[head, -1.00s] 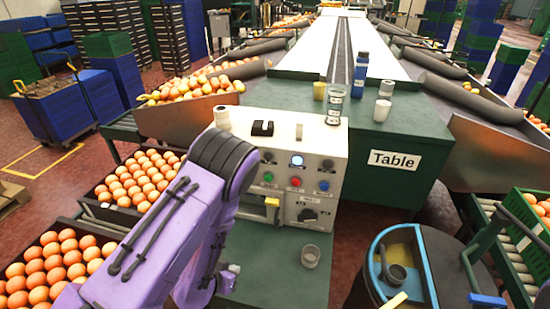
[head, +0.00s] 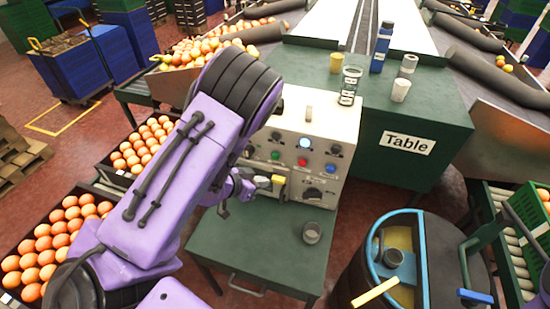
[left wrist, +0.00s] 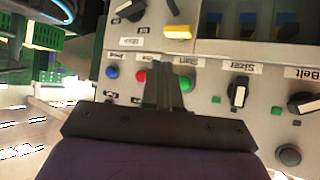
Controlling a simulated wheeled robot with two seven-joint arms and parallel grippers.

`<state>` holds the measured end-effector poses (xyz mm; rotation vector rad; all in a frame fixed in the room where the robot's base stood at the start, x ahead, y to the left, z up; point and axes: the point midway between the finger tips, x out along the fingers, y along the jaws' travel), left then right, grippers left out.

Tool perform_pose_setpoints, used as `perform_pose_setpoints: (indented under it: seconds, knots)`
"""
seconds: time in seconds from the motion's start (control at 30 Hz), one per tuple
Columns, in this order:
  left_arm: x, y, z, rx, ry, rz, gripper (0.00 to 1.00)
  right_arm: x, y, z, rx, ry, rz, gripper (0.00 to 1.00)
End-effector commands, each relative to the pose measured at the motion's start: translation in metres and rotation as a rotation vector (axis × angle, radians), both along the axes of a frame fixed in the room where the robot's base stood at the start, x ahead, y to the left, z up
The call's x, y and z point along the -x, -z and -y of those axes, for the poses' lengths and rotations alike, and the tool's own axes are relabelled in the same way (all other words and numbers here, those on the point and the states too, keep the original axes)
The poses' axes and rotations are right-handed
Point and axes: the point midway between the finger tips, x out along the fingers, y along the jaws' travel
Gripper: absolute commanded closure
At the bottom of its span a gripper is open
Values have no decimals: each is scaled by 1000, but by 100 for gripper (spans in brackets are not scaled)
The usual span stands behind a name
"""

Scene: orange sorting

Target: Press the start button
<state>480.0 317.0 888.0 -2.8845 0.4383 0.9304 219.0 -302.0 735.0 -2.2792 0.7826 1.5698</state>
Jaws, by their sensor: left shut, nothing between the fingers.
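The control panel (head: 318,130) is a light grey box with a row of coloured buttons. Its green button (head: 275,155) sits left of a red button (head: 302,162) and a blue button (head: 328,167). In the left wrist view the panel is upside down, and the green button (left wrist: 186,83) beside the "Start" label (left wrist: 183,61) is partly covered by my fingers. My left gripper (head: 246,186) is at the panel's lower left in the head view. In the wrist view its fingers are shut and empty, between the red and green buttons; contact cannot be told.
A yellow-handled switch (head: 278,180) and a dark knob (head: 313,193) are low on the panel. A round blue-rimmed bin (head: 400,265) is at right. Orange crates (head: 62,238) lie at left.

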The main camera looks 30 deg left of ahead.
Motion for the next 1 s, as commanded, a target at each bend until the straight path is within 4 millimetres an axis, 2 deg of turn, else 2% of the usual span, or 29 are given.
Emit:
perform_pose_setpoints:
  seconds: [0.3, 0.5, 1.0]
  knots:
    - [-46, 0, -11, -2, -1, 2, 100, 0, 5, 0, 0, 0, 0, 57]
    - [-64, 0, -16, 1, -2, 0, 100, 0, 2, 0, 0, 0, 0, 57]
    - [-68, 0, -17, 0, -1, -1, 100, 0, 2, 0, 0, 0, 0, 57]
